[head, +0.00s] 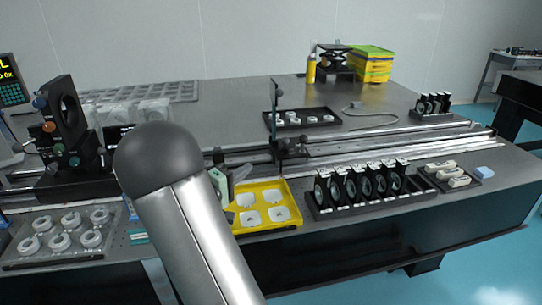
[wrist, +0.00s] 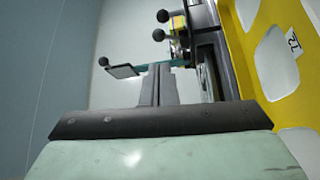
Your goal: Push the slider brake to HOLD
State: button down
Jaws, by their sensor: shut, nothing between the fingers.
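A dark slider carriage (head: 288,147) with a thin upright post sits on the long rail, right of centre in the head view. In the wrist view, black ball knobs (wrist: 159,35) and a teal bar with a small pale plate (wrist: 122,71) show beyond my fingers; they appear to belong to this carriage. I cannot make out the brake's setting or any HOLD mark. My gripper (head: 241,173) is low over the yellow tray's back left corner, left of the carriage. Its fingers (wrist: 160,70) are shut and empty, pointing towards the teal bar. I cannot tell whether they touch it.
The yellow tray (head: 288,225) with white inserts lies close beside my gripper. A rack of black-framed optics (head: 362,190) stands right of it. A black tray (head: 302,118) lies behind the rail. Mounted optics (head: 68,125) stand at left.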

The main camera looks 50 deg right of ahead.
aim_at(285, 144)
jog(key=shift+w, duration=0.15)
jog(key=shift+d, duration=0.1)
jog(key=d+r+p, duration=0.1)
jog(key=d, duration=1.3)
jog(key=shift+r, duration=0.25)
jog(key=shift+a+r+t+p, duration=0.2)
jog(key=shift+t+p, duration=0.1)
jog(key=shift+p, duration=0.15)
